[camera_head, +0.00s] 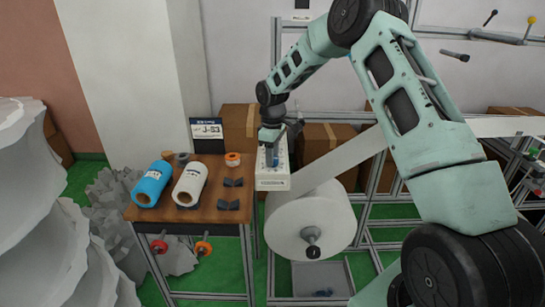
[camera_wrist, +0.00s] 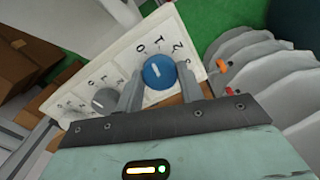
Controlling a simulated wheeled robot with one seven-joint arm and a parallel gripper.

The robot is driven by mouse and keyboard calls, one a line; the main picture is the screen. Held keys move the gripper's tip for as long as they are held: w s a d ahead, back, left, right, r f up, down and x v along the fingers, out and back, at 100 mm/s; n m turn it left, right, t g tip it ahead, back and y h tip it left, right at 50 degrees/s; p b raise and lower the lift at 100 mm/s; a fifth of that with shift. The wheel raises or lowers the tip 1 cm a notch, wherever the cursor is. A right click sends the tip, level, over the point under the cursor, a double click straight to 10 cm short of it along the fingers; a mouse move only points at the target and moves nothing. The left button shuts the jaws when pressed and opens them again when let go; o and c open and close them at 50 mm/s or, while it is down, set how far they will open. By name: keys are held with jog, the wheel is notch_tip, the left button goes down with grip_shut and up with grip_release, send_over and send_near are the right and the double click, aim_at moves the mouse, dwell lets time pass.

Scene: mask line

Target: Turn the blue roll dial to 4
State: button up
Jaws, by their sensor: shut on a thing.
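The blue roll dial (camera_wrist: 160,73) sits on a white control panel (camera_wrist: 120,50), with a white pointer line and printed numbers around it. The line leans toward the upper left, near the 0 and 1 marks; its exact setting is hard to read. A 4 cannot be made out. My gripper (camera_wrist: 161,80) has one finger on each side of the dial and is shut on it. In the head view my gripper (camera_head: 271,154) points down at the white panel (camera_head: 272,184), largely covering the dial.
A grey dial (camera_wrist: 105,100) is beside the blue one. A large white roll (camera_head: 300,222) stands right of the panel. A wooden table (camera_head: 215,208) at left holds a blue roll (camera_head: 152,184) and a white roll (camera_head: 190,184). Cardboard boxes (camera_head: 318,140) stand behind.

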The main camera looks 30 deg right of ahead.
jog(key=m, duration=0.3)
jog(key=shift+m+b, duration=0.3)
jog(key=shift+m, duration=0.1)
jog(key=m, duration=0.3)
jog(key=shift+m, duration=0.3)
jog(key=m, duration=0.3)
jog(key=shift+w+m+b, duration=0.1)
jog(key=shift+m+b, duration=0.2)
jog(key=shift+m, duration=0.1)
jog(key=m, duration=0.4)
jog(key=shift+r, duration=0.1)
jog(key=m+p, duration=0.1)
jog(key=m, duration=0.5)
jog(key=shift+m, duration=0.4)
jog(key=m+p, duration=0.2)
jog(key=m, duration=0.3)
jog(key=shift+m, duration=0.4)
jog(key=o, duration=1)
